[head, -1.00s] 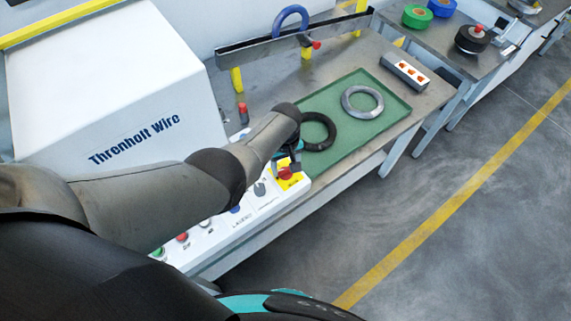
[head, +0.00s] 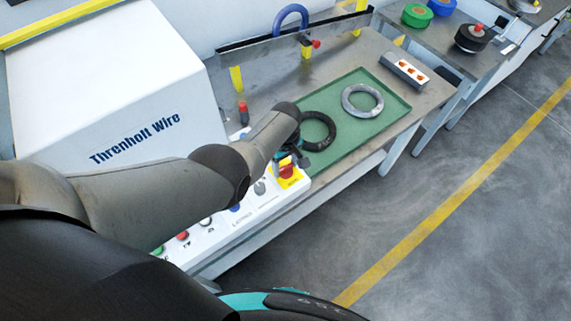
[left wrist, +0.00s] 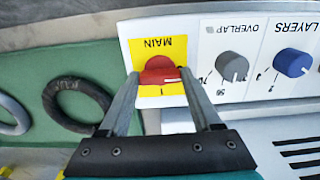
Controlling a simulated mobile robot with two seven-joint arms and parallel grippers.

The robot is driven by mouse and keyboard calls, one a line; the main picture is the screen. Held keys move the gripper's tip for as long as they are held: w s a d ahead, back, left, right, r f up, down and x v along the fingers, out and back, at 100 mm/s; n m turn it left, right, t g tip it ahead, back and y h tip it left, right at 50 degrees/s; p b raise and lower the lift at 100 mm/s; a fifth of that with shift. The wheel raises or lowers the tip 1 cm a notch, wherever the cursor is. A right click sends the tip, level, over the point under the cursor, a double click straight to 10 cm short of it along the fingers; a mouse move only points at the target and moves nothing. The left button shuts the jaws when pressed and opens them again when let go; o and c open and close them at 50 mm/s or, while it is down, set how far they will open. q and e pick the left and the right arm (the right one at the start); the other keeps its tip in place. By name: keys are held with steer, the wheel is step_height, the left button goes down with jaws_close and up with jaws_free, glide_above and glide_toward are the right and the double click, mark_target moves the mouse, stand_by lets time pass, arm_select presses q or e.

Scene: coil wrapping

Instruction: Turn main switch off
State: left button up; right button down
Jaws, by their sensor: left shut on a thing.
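The main switch is a red rotary knob (left wrist: 159,72) on a yellow plate marked MAIN (left wrist: 160,46), at the end of the white control panel. In the head view the red knob (head: 287,171) shows just below my left gripper (head: 291,156), partly covered by it. In the left wrist view the two fingers of my left gripper (left wrist: 158,77) stand on either side of the knob and are shut on it. A white mark shows on the knob's lower right. My right gripper is not in view.
Beside the switch on the panel are a grey OVERLAP knob (left wrist: 232,66) and a blue LAYERS knob (left wrist: 292,62). A green mat (head: 366,131) holds a black coil (head: 333,130) and a grey coil (head: 377,101). A white machine housing (head: 110,85) stands left.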

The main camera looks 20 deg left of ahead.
arm_select(q)
steer(key=o, duration=1.4)
step_height(320, 180, up, 11)
steer(key=p, duration=0.6)
step_height(320, 180, up, 4)
glide_above(285, 167)
steer(key=shift+s+r, duration=0.1)
steer(key=shift+r, duration=0.05)
steer(key=shift+d, duration=0.1)
